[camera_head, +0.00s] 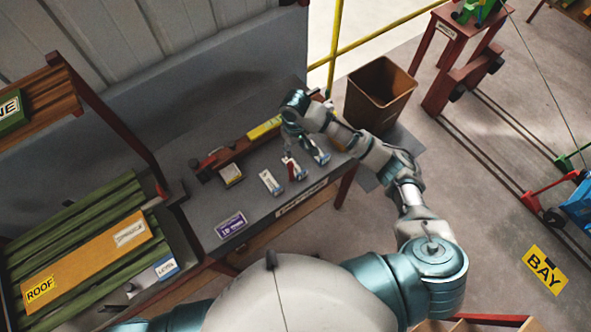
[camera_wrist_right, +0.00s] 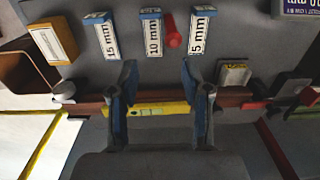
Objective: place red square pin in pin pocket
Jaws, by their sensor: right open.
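A small red pin (camera_wrist_right: 172,32) stands on the dark bench between the blocks labelled 10 mm (camera_wrist_right: 153,35) and 5 mm (camera_wrist_right: 199,33). It shows as a thin red piece (camera_head: 290,166) in the head view; its square shape is too small to tell. My right gripper (camera_wrist_right: 158,70) is open and empty, its two blue fingers spread above the bench, apart from the pin. In the head view the right gripper (camera_head: 291,130) hangs over the bench's back half. I cannot pick out the pin pocket. My left gripper is out of view.
A block labelled 15 mm (camera_wrist_right: 103,38) and an orange box (camera_wrist_right: 52,42) stand beside the others. A yellow level (camera_head: 264,127) lies along a red-brown bar at the back. A brown bin (camera_head: 380,92) stands right of the bench. The bench front left (camera_head: 215,205) is mostly clear.

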